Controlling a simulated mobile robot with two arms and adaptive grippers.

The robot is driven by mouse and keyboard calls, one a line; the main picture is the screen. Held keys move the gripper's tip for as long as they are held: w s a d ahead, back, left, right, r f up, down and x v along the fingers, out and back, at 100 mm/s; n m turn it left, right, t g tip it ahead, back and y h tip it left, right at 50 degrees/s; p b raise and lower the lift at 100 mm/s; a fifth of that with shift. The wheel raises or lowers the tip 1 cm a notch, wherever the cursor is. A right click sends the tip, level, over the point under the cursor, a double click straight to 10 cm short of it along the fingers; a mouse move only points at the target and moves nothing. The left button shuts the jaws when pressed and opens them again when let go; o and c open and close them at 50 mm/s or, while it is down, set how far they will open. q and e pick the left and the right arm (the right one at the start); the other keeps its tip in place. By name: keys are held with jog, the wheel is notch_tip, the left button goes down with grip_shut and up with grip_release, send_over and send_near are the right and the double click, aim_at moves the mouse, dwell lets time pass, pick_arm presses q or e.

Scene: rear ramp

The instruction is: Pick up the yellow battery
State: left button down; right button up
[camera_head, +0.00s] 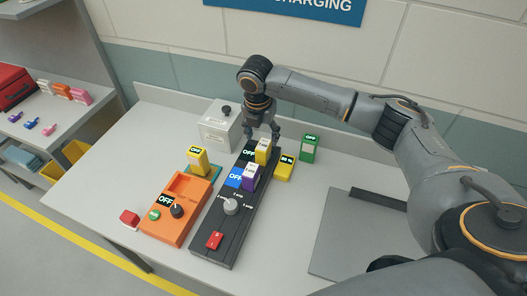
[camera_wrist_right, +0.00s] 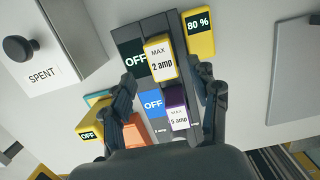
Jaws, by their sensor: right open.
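A yellow battery labelled "MAX 2 amp" (camera_head: 263,151) stands in the far part of the dark charger (camera_head: 222,247); the wrist view shows its top and label (camera_wrist_right: 160,58). My right gripper (camera_head: 263,134) is above the far end of the charger, close to this battery. In the wrist view my open right gripper (camera_wrist_right: 168,88) has its fingers spread on either side of the charger, with nothing held. A purple battery labelled "MAX 5 amp" (camera_wrist_right: 178,112) stands nearer in the charger. My left gripper is out of view.
A yellow "80 %" block (camera_head: 285,168) and a green block (camera_head: 309,148) stand right of the charger. Left are an orange unit (camera_head: 184,190), a yellow "OFF" block (camera_head: 198,161) and a grey "SPENT" box (camera_wrist_right: 45,60). A grey plate (camera_head: 350,235) lies at the right.

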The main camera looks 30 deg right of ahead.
aim_at(264, 145)
jog(key=shift+w+d+f, duration=0.1)
jog(key=shift+f, duration=0.5)
jog(key=f, duration=0.1)
jog(key=f+p, duration=0.1)
jog(key=f, duration=0.1)
jog(key=f+p, duration=0.1)
jog(key=shift+d+f, duration=0.15)
jog(key=shift+d, duration=0.15)
jog(key=shift+f, duration=0.25)
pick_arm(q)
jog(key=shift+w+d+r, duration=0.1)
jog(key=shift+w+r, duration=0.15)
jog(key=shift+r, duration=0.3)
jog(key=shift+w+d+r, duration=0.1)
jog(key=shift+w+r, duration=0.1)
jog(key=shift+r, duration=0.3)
pick_arm(e)
jog(key=shift+w+r, duration=0.1)
grip_shut()
